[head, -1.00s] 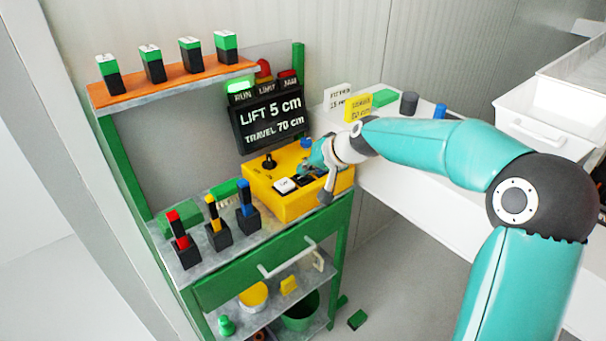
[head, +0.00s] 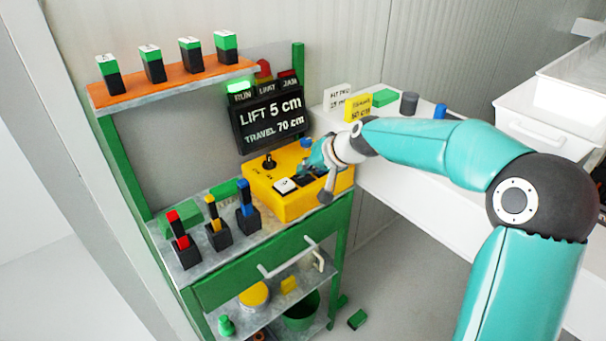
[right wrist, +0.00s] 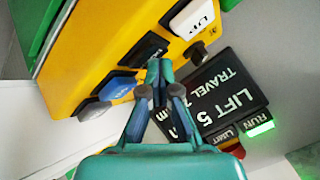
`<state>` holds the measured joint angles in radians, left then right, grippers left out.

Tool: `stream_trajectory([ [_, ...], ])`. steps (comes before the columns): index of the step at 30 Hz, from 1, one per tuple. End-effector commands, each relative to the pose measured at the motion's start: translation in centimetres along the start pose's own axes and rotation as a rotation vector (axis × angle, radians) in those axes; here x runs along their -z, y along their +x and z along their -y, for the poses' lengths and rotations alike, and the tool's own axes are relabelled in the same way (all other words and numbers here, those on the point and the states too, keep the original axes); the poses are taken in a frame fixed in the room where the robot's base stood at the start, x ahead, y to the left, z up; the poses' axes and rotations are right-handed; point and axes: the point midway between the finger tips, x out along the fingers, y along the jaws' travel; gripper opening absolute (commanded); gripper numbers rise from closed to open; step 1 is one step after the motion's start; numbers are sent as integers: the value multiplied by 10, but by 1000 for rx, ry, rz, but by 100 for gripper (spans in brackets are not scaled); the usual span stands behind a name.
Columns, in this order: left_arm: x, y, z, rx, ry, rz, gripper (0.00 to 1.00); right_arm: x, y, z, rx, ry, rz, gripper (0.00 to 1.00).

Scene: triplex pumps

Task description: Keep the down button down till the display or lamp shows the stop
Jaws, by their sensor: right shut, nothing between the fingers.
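The yellow control box (head: 283,206) sits on the green bench. In the right wrist view it carries a white UP button (right wrist: 192,18), a black button (right wrist: 143,50) and a blue button (right wrist: 117,87). My right gripper (right wrist: 160,68) is shut and empty, its tips at the black button's edge. The tips hide part of that button, so I cannot tell how far it is pressed. The display (head: 270,119) reads LIFT 5 cm and TRAVEL 70 cm. The RUN lamp (head: 240,87) glows green; the LIMIT lamp (head: 265,87) looks dark. My left gripper is out of view.
A small black knob (head: 268,161) stands on the box behind the buttons. Several black holders with coloured handles stand left of the box. An orange shelf (head: 170,87) is above. A white table (head: 400,170) with signs and small blocks is at the right.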

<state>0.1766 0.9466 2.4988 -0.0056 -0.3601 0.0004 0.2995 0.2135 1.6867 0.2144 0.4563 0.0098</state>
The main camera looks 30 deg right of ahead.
Motion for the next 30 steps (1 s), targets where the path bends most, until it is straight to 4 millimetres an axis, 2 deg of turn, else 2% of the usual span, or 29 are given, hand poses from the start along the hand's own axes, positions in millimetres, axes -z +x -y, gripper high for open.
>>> stream_trajectory([
  [19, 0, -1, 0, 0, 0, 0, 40, 0, 0, 0, -1, 0, 3, 0],
  [30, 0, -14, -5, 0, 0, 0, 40, 9, -12, 10, 0, 0, 0, 0],
])
